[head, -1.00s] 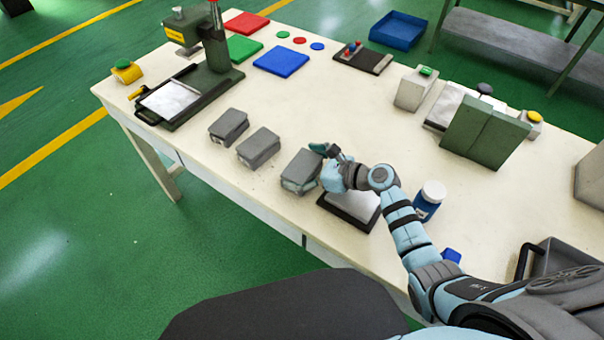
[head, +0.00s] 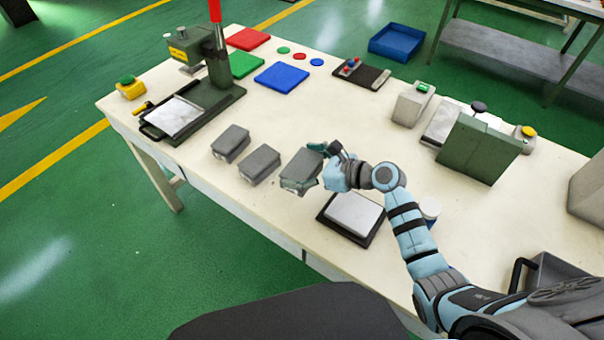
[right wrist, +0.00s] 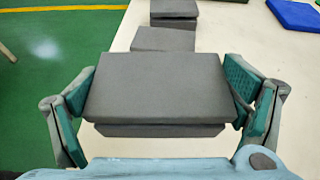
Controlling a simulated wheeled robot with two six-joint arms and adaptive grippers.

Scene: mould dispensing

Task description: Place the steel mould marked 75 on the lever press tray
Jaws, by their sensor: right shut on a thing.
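My right gripper (head: 318,156) is shut on a grey steel mould (head: 299,170), its fingers on two opposite sides. In the right wrist view the mould (right wrist: 155,88) sits level between the green finger pads; no number is readable. It appears a little above the table, left of the flat plate device. Two similar grey moulds, one nearer (head: 260,165) and one farther (head: 230,142), stand in a row to its left. The lever press (head: 217,60) stands at the far left with its pale metal tray (head: 174,117) in front. My left gripper is not in view.
A black device with a pale plate (head: 353,213) lies near the front edge. A white-capped bottle (head: 431,208) is partly behind my arm. Red (head: 246,38), green and blue (head: 282,75) mats lie at the back. The table between moulds and blue mat is clear.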

